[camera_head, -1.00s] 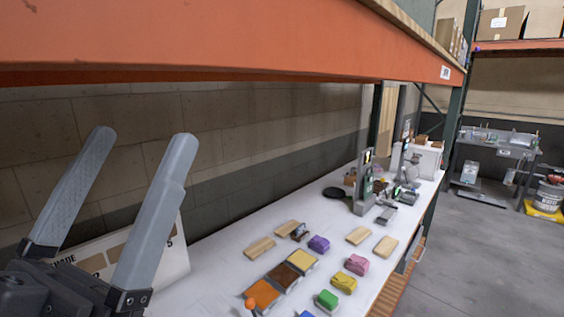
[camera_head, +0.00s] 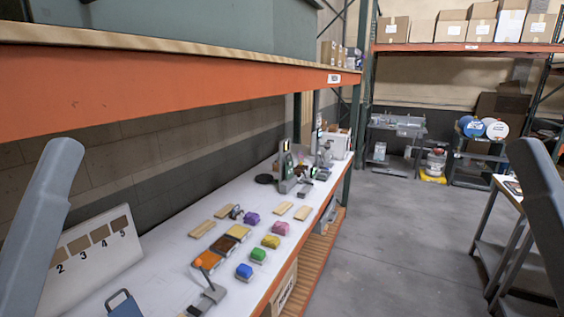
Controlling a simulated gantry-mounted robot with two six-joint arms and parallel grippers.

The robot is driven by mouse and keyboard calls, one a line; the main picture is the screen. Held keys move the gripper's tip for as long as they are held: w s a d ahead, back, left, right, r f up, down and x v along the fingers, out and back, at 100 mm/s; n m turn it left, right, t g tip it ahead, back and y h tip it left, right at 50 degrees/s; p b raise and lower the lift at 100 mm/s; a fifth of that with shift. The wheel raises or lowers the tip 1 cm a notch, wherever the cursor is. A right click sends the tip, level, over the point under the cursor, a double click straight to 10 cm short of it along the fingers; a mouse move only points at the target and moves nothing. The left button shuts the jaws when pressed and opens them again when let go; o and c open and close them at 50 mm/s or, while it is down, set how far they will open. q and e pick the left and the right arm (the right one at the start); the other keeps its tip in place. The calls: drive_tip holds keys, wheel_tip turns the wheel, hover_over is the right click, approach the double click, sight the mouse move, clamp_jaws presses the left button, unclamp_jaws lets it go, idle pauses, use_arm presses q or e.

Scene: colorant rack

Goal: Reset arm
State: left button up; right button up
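One grey finger of my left gripper (camera_head: 42,215) rises at the left edge of the head view. Its partner is out of the picture, and wall shows beside the tip, so it stands open. One grey finger of my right gripper (camera_head: 543,190) shows at the right edge. Background shows beyond its tip with no finger against it, so it also looks open. Nothing is seen held in either gripper. Both fingers are apart from the objects on the white bench (camera_head: 165,260).
The bench bears colour blocks such as the blue one (camera_head: 243,271), powder trays (camera_head: 207,261), wooden pieces (camera_head: 202,228) and a numbered board (camera_head: 95,255). An orange shelf beam (camera_head: 170,85) runs above. A grey cart (camera_head: 505,240) stands right; open floor (camera_head: 400,260) lies between.

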wheel_tip(320, 180, up, 19)
drive_tip(key=p, duration=1.6)
drive_tip(key=shift+f+p, duration=0.2)
drive_tip(key=shift+p, duration=0.1)
